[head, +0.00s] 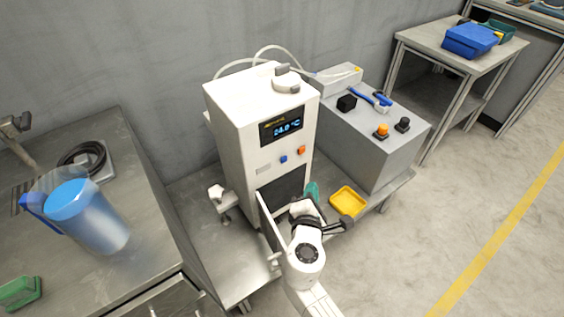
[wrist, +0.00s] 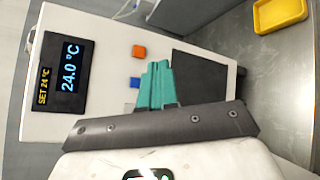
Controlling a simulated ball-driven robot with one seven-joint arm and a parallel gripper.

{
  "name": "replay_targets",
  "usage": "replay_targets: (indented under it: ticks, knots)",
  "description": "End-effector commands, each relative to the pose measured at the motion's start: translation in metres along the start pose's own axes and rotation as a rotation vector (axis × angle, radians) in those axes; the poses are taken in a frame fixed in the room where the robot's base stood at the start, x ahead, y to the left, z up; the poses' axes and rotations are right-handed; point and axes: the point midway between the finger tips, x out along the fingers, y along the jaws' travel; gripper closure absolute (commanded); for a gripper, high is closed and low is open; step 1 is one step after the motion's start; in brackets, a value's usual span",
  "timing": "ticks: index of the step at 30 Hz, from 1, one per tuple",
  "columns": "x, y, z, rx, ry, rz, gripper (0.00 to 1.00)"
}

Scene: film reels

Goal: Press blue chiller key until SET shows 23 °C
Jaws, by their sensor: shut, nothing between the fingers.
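The white chiller (head: 240,125) stands on a metal trolley. Its display (head: 282,126) reads 24.0 °C in the head view. In the wrist view the display (wrist: 70,78) reads 24.0 °C, with SET 24 °C in small yellow text. The blue key (head: 283,159) is on the front panel, left of an orange key (head: 301,150). In the wrist view the blue key (wrist: 134,82) shows just beside my gripper's teal fingers (wrist: 157,85). My gripper (head: 312,190) is shut and empty, in front of the chiller below the keys. Contact with the blue key cannot be told.
A yellow tray (head: 348,202) lies on the trolley right of my gripper. A grey box (head: 385,150) with an orange and a black knob stands right of the chiller. A blue-filled jug (head: 95,222) stands on the left bench. Open floor lies at right.

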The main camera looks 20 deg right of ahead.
Motion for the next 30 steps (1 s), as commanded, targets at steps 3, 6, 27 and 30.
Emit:
replay_targets:
  ticks: [3, 6, 27, 30]
  knots:
    - [0.002, 0.001, -0.002, -0.001, 0.0, 0.0, 1.0]
    - [0.007, 0.004, -0.006, -0.001, 0.001, 0.001, 1.0]
    - [0.059, 0.042, -0.044, -0.001, 0.001, 0.0, 1.0]
    - [0.061, 0.044, -0.045, -0.002, 0.001, 0.0, 1.0]
